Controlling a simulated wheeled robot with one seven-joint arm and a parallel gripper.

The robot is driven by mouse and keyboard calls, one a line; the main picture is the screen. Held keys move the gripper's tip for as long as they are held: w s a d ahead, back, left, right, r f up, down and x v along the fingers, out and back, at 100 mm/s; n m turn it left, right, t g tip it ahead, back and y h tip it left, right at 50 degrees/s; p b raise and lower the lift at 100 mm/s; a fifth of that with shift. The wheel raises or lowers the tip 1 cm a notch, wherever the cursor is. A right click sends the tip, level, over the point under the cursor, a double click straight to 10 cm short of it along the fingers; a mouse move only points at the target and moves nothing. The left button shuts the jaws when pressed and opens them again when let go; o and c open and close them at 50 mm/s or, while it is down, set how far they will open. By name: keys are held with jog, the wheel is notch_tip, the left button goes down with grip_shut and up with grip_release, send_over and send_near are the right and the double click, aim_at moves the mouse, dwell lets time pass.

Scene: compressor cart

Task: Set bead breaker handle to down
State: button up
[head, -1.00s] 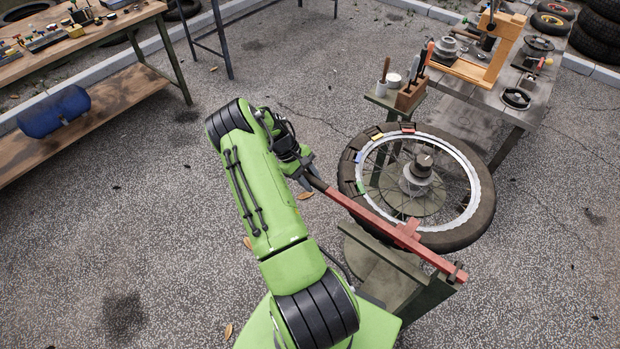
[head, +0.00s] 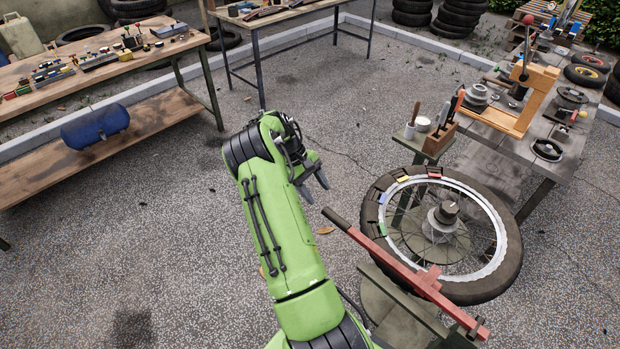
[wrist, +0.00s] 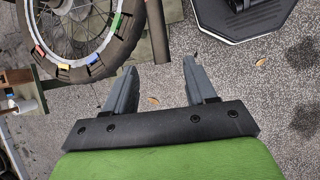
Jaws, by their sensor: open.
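The bead breaker handle is a long red bar (head: 410,275) with a dark grip end (head: 335,217). It slopes in the head view from the grip at upper left to a pivot at lower right, in front of the spoked wheel (head: 507,222). My gripper (head: 316,186) is open and empty, just above and left of the grip end, with a visible gap. In the wrist view, my two fingers (wrist: 161,84) are spread apart. The dark grip bar (wrist: 157,32) comes down from the top edge and ends near the fingertips, with nothing clamped between them.
The green stand (head: 385,300) is below the handle. A wooden block of tools (head: 440,140) and a grey workbench (head: 540,155) stand beyond the wheel. A wooden bench (head: 100,70) with a blue tank (head: 95,125) is at left. The pavement between is clear.

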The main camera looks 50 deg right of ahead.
jog(key=v, duration=0.4)
jog(key=shift+r, duration=0.15)
